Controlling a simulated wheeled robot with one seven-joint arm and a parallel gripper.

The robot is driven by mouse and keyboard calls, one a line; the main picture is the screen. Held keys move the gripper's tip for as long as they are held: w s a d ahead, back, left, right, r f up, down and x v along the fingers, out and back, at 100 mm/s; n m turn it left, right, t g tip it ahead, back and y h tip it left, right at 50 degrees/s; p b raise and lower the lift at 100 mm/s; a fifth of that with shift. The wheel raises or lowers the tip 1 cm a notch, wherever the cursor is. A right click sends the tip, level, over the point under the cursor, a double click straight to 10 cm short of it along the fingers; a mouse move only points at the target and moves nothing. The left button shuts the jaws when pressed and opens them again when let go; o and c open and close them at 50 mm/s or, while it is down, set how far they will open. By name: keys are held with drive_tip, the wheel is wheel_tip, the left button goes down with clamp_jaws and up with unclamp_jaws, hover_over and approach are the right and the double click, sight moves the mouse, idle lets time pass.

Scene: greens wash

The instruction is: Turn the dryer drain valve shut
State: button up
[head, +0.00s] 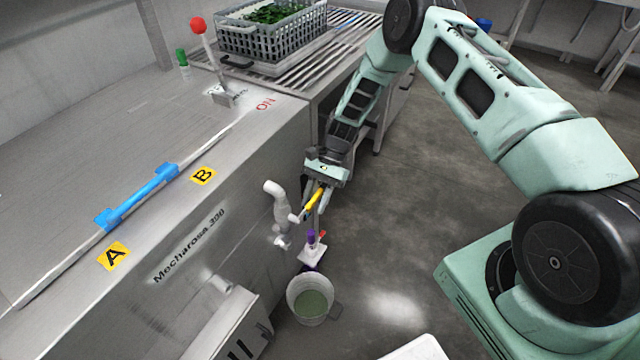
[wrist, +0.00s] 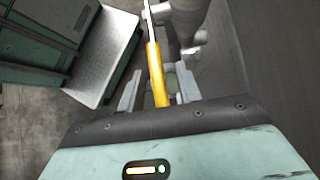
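The drain valve is a pale grey pipe (head: 279,205) on the front of the steel machine, with a yellow lever handle (head: 316,196). In the wrist view the yellow handle (wrist: 155,72) runs lengthwise between my fingers, and the grey pipe (wrist: 188,20) is beyond it. My gripper (head: 313,206) is at the handle, pointing down toward it. In the wrist view my gripper (wrist: 158,88) has its fingers apart, one on each side of the handle, with gaps showing. The handle's near end is partly hidden by the gripper body.
A bucket (head: 296,289) with greenish liquid stands on the floor below the valve. A purple-topped item (head: 311,237) stands behind it.

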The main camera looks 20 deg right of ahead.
drive_tip(key=v, duration=1.7)
drive_tip(key=shift+b, duration=0.4)
drive_tip(key=shift+r, duration=0.15)
